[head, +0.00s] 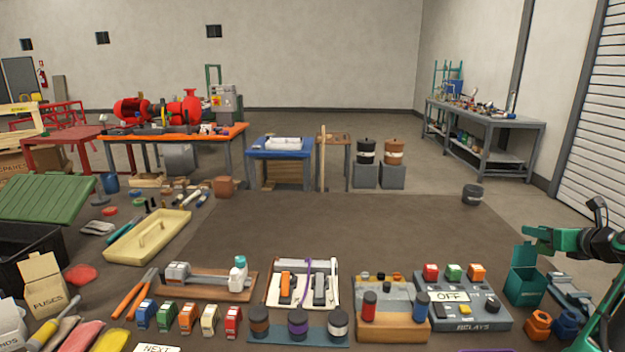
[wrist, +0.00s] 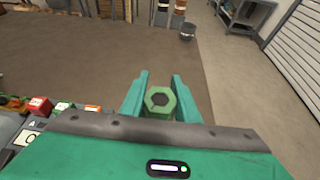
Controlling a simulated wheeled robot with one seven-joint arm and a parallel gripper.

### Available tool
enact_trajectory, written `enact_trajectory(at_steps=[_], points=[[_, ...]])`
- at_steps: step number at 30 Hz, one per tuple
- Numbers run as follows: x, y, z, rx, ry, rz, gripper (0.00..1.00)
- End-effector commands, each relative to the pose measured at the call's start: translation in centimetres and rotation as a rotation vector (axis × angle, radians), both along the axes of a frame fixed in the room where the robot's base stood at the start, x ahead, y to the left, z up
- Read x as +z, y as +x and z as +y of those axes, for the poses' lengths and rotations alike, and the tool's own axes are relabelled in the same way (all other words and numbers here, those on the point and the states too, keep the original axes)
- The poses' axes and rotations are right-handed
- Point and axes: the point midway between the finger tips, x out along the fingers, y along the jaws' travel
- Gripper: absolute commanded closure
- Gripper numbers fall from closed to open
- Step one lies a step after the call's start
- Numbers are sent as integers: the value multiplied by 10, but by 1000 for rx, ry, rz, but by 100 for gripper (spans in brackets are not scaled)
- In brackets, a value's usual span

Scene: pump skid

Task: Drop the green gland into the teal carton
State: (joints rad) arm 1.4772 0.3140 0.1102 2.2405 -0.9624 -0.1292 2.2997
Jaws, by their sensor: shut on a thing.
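The green gland (wrist: 160,100), a hexagonal piece with a dark hole, sits between the two teal fingers of my gripper (wrist: 160,88) in the wrist view. My gripper is shut on it. In the head view my gripper (head: 535,239) is at the right, at the upper edge of the open teal carton (head: 525,287), and appears above or just behind it. I cannot tell the exact gap. The gland cannot be made out in the head view. The carton cannot be made out in the wrist view.
An orange gland (head: 538,325) and a blue gland (head: 567,323) stand in front of the carton. The grey relay box (head: 470,318) with coloured blocks is close on its left. The brown surface behind is mostly clear, with a dark pot (head: 472,194) farther back.

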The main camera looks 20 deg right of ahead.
Motion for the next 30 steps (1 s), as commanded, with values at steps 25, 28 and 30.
enact_trajectory(at_steps=[25,28,30], points=[[12,-24,8,0,-3,1,50],[19,-42,13,-1,-2,0,50],[25,-53,16,-1,-3,0,50]])
